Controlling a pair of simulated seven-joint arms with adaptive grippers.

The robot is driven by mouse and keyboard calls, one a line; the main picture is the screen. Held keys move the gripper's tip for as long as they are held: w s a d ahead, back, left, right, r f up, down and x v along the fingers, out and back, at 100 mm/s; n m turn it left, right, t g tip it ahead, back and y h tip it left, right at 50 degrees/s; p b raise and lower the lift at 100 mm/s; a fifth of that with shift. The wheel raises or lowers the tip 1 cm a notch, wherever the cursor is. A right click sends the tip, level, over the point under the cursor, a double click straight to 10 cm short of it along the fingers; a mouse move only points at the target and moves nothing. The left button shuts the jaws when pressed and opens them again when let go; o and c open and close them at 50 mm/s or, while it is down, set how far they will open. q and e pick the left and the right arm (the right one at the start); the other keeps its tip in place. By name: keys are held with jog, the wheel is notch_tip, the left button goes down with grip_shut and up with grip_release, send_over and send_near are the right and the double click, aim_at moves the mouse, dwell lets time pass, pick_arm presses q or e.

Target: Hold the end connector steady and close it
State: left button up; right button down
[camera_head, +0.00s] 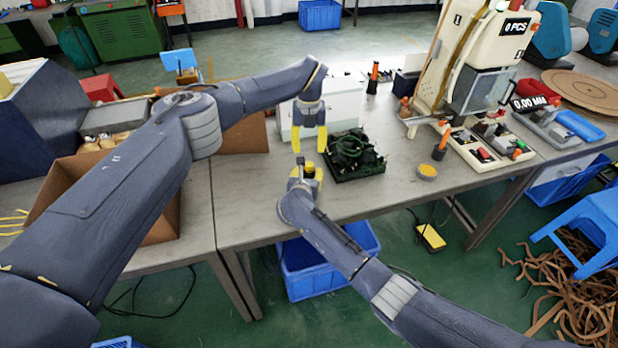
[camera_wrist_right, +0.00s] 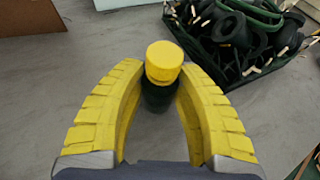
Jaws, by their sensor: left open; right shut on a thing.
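The end connector has a yellow cap (camera_wrist_right: 164,58) above a dark body (camera_wrist_right: 157,97). It stands upright between the fingers of my right gripper (camera_wrist_right: 162,76), which is shut on the dark body. In the head view the connector's yellow top (camera_head: 309,168) shows above my right gripper (camera_head: 307,178). My left gripper (camera_head: 309,146) is open and points down just above the connector, with a yellow finger to each side and nothing between them. I cannot tell how tightly the cap sits on the body.
A dark tray (camera_head: 371,172) of black cabled parts stands close to the right of the grippers. A white box (camera_head: 343,105) is behind them, and a cardboard box (camera_head: 160,222) is at the left. A machine (camera_head: 470,65) stands further right. The table front is clear.

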aim_at(309, 164)
pick_arm(q)
jog(key=n, duration=2.5)
jog(key=shift+n, duration=0.3)
jog(key=shift+f, duration=0.2)
jog(key=shift+f, duration=3.9)
grip_shut()
